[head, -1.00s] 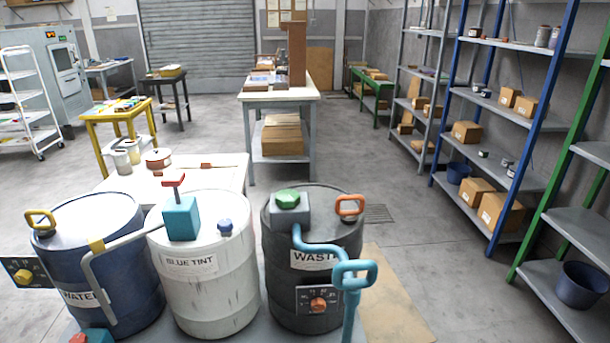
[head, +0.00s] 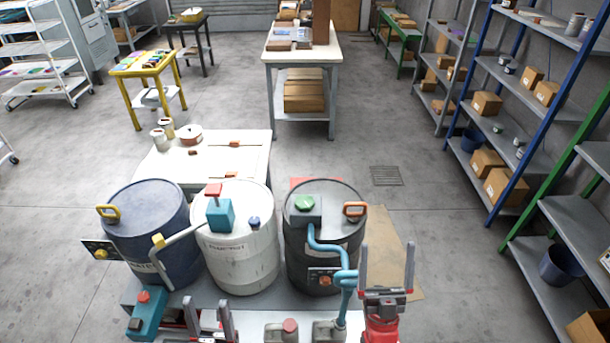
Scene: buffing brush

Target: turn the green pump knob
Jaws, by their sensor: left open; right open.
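The green pump knob (head: 304,203) is a faceted cap on a grey pump head on top of the black waste drum (head: 310,240). A blue pipe (head: 325,246) runs from that pump head down the drum's front. My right gripper (head: 387,262) points upward, open and empty, to the right of the waste drum and apart from the knob. My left gripper (head: 208,316) is open and empty at the bottom edge, in front of the white drum (head: 240,255). Its lower part is cut off by the frame.
A blue drum (head: 150,225) stands left of the white one. The white drum's teal pump (head: 220,214) has a red top and a grey pipe. A teal box with a red knob (head: 146,312) is at the front left. A white table (head: 250,165) stands behind; shelves line the right.

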